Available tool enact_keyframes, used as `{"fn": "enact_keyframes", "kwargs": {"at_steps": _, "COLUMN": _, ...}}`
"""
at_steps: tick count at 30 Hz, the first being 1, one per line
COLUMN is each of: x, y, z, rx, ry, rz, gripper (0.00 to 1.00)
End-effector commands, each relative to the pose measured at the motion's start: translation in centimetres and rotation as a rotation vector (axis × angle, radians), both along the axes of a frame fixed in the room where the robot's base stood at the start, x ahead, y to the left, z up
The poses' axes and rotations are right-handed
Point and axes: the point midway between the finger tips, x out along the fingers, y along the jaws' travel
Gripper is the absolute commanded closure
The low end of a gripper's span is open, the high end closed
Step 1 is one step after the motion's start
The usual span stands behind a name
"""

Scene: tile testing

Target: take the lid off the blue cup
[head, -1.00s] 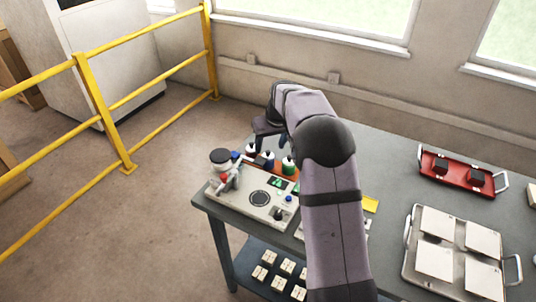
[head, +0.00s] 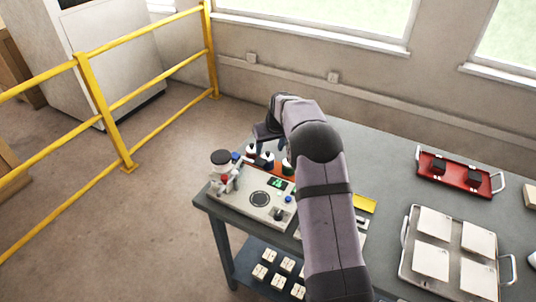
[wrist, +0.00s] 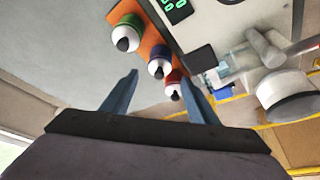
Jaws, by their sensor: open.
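The blue cup (head: 268,160) stands in a row between a red cup (head: 251,151) and a green cup (head: 288,165) on an orange rack. In the wrist view the blue cup (wrist: 158,70) shows a white top with a dark tip, its lid on. My gripper (head: 270,142) is open and empty, above and behind the row in the head view. In the wrist view my gripper (wrist: 159,77) has its two blue fingers spread, with the blue cup showing between the tips. I cannot tell the exact height gap between them.
A grey test device (head: 255,200) with a dial and a white stand with a black top (head: 221,158) are beside the rack. A red tray (head: 455,173) and a tray of white tiles (head: 408,268) lie to the right. The table between is mostly clear.

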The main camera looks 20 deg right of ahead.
Motion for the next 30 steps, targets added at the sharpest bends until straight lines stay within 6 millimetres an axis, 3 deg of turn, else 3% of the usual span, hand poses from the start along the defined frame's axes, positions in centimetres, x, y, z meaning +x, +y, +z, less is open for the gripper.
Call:
{"fn": "enact_keyframes", "kwargs": {"at_steps": 9, "x": 1.1, "y": 0.0, "z": -2.8, "rx": 0.0, "ry": 0.001, "rz": 0.0, "gripper": 0.46}}
{"fn": "enact_keyframes", "kwargs": {"at_steps": 19, "x": 1.3, "y": 0.0, "z": -3.4, "rx": 0.0, "ry": -0.001, "rz": 0.0, "gripper": 0.46}}
{"fn": "enact_keyframes", "kwargs": {"at_steps": 20, "x": 1.3, "y": 0.0, "z": -3.4, "rx": 0.0, "ry": -0.001, "rz": 0.0, "gripper": 0.48}}
{"fn": "enact_keyframes", "kwargs": {"at_steps": 25, "x": 1.3, "y": 0.0, "z": -3.4, "rx": 0.0, "ry": -0.001, "rz": 0.0, "gripper": 0.87}}
{"fn": "enact_keyframes", "kwargs": {"at_steps": 30, "x": 1.3, "y": 0.0, "z": -3.4, "rx": 0.0, "ry": -0.001, "rz": 0.0, "gripper": 0.88}}
